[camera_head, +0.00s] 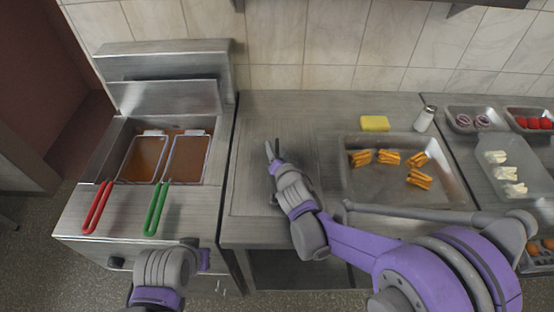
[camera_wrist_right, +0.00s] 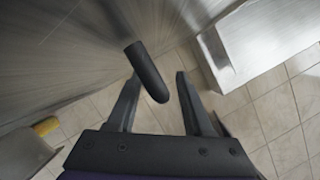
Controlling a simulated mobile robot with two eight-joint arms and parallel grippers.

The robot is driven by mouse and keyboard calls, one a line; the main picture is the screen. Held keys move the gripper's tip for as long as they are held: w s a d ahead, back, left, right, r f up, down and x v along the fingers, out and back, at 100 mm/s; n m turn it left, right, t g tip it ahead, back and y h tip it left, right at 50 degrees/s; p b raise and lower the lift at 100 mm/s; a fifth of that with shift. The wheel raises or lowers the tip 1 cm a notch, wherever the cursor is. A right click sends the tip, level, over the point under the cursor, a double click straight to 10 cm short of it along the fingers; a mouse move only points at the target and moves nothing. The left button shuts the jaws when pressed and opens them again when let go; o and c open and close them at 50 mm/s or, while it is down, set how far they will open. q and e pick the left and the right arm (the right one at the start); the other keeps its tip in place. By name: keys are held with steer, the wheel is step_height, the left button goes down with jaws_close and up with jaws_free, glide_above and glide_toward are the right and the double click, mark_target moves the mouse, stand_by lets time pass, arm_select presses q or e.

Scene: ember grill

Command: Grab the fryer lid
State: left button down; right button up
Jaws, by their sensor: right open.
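The fryer lid appears to be the flat metal panel (camera_head: 245,185) on the counter, just right of the fryer. Its brushed surface also shows in the right wrist view (camera_wrist_right: 75,60). A dark rounded handle (camera_wrist_right: 147,72) stands out from it. My right gripper (camera_head: 273,149) is over the panel, with its fingers pointing toward the back. In the wrist view my right gripper (camera_wrist_right: 155,82) is open, with the handle between its fingertips in the picture; contact cannot be told.
The fryer (camera_head: 75,215) stands at left with two oil baskets, one red-handled (camera_head: 97,207) and one green-handled (camera_head: 156,208). A metal tray (camera_head: 385,197) with fried pieces, a yellow sponge (camera_head: 375,123) and a shaker (camera_head: 424,119) are to the right. Food trays fill the far right.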

steer(key=shift+c, duration=0.3)
jaws_close()
stand_by(1.1)
